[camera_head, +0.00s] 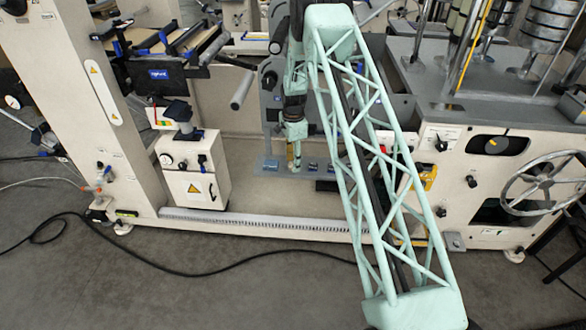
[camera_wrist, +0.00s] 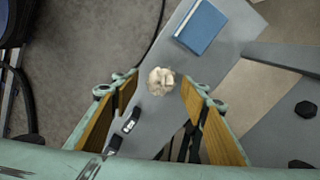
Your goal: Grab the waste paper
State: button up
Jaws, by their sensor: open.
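The waste paper (camera_wrist: 161,81) is a crumpled cream ball in the wrist view. It appears between the tips of my gripper's two fingers, over a grey plate (camera_wrist: 222,62). My gripper (camera_wrist: 159,84) is open, with tan pads on both sides of the ball and a visible gap at each side. How far the ball is below the fingertips is hard to tell. In the head view my gripper (camera_head: 293,165) points down over the low plate inside the machine frame; the paper cannot be made out there.
In the head view a white cabinet (camera_head: 192,170) stands left of my gripper. A large handwheel (camera_head: 543,183) is on the machine at right. A black cable (camera_head: 200,268) crosses the floor.

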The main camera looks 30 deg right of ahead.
jog(key=shift+f, duration=0.8)
jog(key=shift+c, duration=0.7)
jog(key=c, duration=0.6)
